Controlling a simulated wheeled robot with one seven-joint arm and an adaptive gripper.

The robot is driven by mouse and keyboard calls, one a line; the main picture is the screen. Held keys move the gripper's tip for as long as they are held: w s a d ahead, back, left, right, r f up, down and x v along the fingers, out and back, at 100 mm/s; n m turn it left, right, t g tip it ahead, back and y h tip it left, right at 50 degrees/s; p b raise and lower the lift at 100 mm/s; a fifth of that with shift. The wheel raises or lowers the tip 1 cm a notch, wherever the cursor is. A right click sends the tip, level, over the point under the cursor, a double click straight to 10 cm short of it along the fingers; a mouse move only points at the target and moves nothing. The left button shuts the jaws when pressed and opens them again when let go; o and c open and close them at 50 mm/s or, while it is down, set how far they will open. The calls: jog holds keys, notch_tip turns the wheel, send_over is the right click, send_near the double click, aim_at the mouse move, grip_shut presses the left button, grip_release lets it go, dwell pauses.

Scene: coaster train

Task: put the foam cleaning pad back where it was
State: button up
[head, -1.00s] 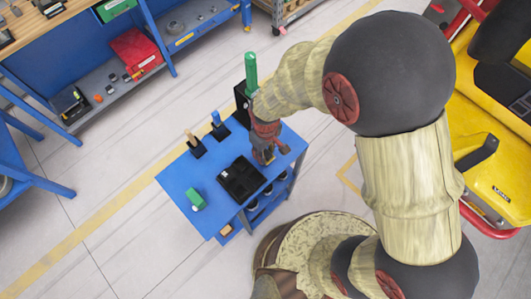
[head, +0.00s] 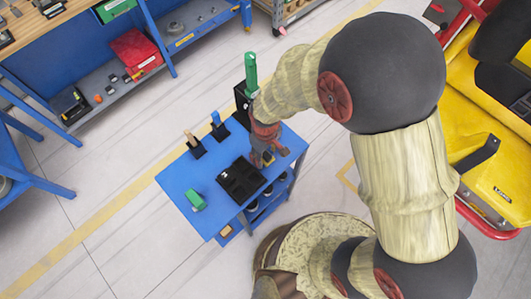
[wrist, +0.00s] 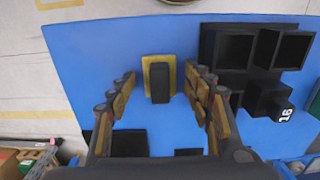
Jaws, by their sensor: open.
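A small pad-like piece with a yellow base and a dark block on top, apparently the foam cleaning pad (wrist: 151,66), lies on the blue table top (wrist: 100,62). In the wrist view it is between and slightly beyond my open fingers, with gaps on both sides. In the head view my gripper (head: 263,159) points down over the right part of the table (head: 222,218), and a bit of yellow shows there. A black compartment tray (head: 241,180) stands just left of my gripper; black box-shaped compartments (wrist: 232,47) show at upper right in the wrist view.
A green block (head: 195,201) lies at the table's left front. Two small black holders with upright tools (head: 196,150) stand along the back edge, near a taller green-topped item (head: 250,72). A yellow machine (head: 495,185) stands at right. Open floor lies left of the table.

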aim_at(266, 154)
jog(key=shift+r, duration=0.1)
notch_tip(266, 154, up, 12)
jog(key=p, duration=0.3)
jog(key=w+d+r+m+t, duration=0.15)
jog(key=d+r+m, duration=0.25)
jog(key=d+r, duration=0.85)
jog(key=s+d+r+m+t, duration=0.4)
jog(key=s+d+r+m, duration=0.2)
jog(key=s+d+r, duration=0.3)
notch_tip(266, 154, up, 3)
jog(key=shift+d+r, duration=0.2)
jog(key=shift+d, duration=0.4)
jog(key=shift+b, duration=0.3)
notch_tip(266, 154, down, 4)
jog(key=b, duration=0.4)
jog(key=shift+f, duration=0.15)
